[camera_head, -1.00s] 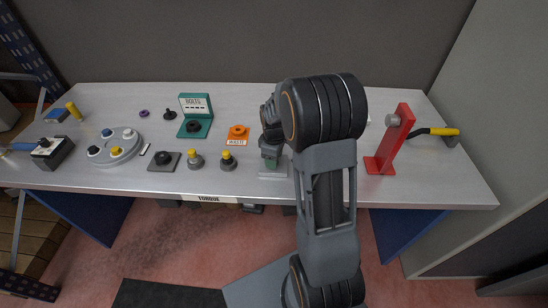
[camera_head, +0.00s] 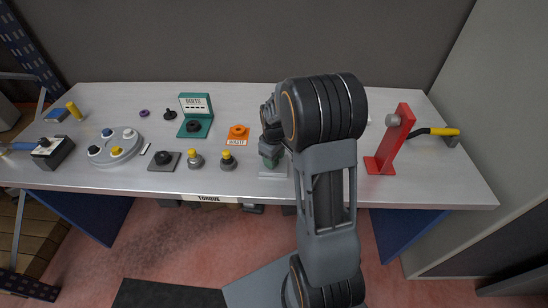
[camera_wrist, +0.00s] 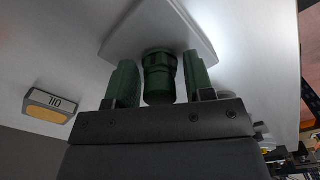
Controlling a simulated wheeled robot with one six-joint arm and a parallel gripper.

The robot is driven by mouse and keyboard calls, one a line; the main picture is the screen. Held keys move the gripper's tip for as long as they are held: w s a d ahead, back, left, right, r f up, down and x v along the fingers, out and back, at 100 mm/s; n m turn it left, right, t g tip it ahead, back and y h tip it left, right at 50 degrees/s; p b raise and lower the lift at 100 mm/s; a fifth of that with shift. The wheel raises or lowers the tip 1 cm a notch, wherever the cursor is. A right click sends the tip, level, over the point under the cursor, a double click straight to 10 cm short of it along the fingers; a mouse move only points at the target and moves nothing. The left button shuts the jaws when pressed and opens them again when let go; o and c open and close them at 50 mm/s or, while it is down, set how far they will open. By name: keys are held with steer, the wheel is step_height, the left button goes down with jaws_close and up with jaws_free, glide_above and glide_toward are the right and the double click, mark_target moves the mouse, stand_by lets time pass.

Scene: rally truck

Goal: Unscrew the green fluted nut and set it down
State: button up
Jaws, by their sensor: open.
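The green fluted nut (camera_wrist: 160,78) stands on a pale plate (camera_wrist: 196,32) in the wrist view, its ribbed collar nearest the plate. My gripper (camera_wrist: 159,62) is open, with one green finger on each side of the nut. Narrow gaps show between the nut and both fingers. In the head view my gripper (camera_head: 270,155) is low over the same plate (camera_head: 273,174), near the bench's front edge. Green shows there, but I cannot tell nut from fingers. My arm hides part of this area.
Further left are a green bolts box (camera_head: 196,112) and a round grey tray (camera_head: 114,146). A red stand (camera_head: 392,145) is on the right. A labelled block (camera_wrist: 50,105) shows in the wrist view.

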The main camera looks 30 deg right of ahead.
steer(key=shift+m, duration=0.8)
steer(key=shift+m, duration=0.9)
steer(key=c, duration=0.5)
steer(key=shift+n, duration=0.9)
steer(key=shift+c, duration=0.3)
steer(key=shift+n, duration=0.9)
